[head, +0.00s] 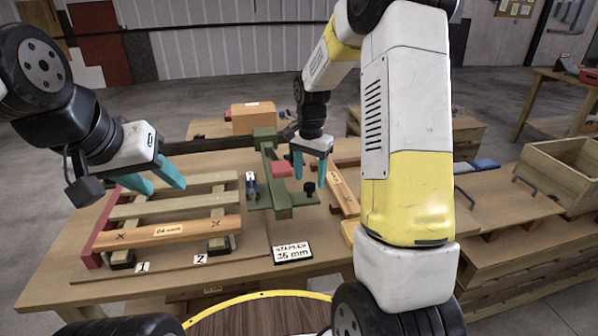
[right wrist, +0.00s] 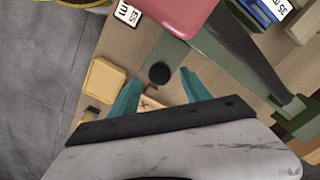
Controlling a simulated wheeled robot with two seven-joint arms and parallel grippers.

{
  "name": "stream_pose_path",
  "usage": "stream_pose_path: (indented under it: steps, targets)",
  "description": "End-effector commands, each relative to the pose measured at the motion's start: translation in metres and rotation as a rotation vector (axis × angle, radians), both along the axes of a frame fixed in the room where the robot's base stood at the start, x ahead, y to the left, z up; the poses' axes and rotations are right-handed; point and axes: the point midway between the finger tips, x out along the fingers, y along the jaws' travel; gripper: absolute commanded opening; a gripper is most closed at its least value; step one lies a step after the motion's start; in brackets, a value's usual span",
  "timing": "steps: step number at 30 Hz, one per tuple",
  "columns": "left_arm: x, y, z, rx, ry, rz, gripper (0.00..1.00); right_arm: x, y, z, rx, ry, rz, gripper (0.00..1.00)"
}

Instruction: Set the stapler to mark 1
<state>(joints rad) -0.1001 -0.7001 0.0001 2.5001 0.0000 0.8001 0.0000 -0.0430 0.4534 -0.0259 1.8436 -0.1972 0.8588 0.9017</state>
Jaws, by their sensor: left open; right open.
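A green tool with a red block (head: 282,170), seemingly the stapler, stands mid-table; its green body (head: 268,150) has a crosspiece with a black knob (head: 309,188). My right gripper (head: 310,180) is open and points down over the knob. In the right wrist view the knob (right wrist: 159,72) shows between and just beyond the fingertips (right wrist: 162,82), with the red block (right wrist: 180,14) above it. Marks 1 (head: 142,267) and 2 (head: 200,259) are cards below an orange board (head: 160,236) with two X marks. My left gripper (head: 168,189) is open and empty above the slatted pallet (head: 165,206).
A card (head: 292,254) reading staples 35 mm lies at the table front. A blue and white box (head: 250,185) stands left of the green tool. A cardboard box (head: 254,118) stands behind. A board (head: 345,192) lies to the right. Table front is mostly clear.

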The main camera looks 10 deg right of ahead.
Motion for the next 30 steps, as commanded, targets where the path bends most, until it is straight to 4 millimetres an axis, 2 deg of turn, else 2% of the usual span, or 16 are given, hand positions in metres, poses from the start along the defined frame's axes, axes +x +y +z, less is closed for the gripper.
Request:
stream_pose_path:
  steps: [3, 6, 15, 21, 24, 30]
  targets:
    - [0.0, 0.0, 0.0, 0.0, 0.0, 0.0, 0.43, 0.0, 0.0, -0.015, 0.001, 0.002, -0.001, 0.55]
    - [0.0, 0.0, 0.0, 0.0, 0.0, 0.0, 0.43, 0.0, 0.0, -0.021, 0.001, -0.001, -0.001, 0.55]
    - [0.0, 0.0, 0.0, 0.0, 0.0, 0.0, 0.43, 0.0, 0.0, -0.024, 0.0, -0.001, 0.0, 0.55]
    - [0.0, 0.0, 0.0, 0.0, 0.0, 0.0, 0.43, 0.0, 0.0, -0.024, 0.0, -0.001, 0.0, 0.16]
    - [0.0, 0.0, 0.0, 0.0, 0.0, 0.0, 0.43, 0.0, 0.0, -0.024, 0.0, -0.001, 0.0, 0.0]
    - [0.0, 0.0, 0.0, 0.0, 0.0, 0.0, 0.43, 0.0, 0.0, -0.023, 0.0, -0.001, 0.001, 0.0]
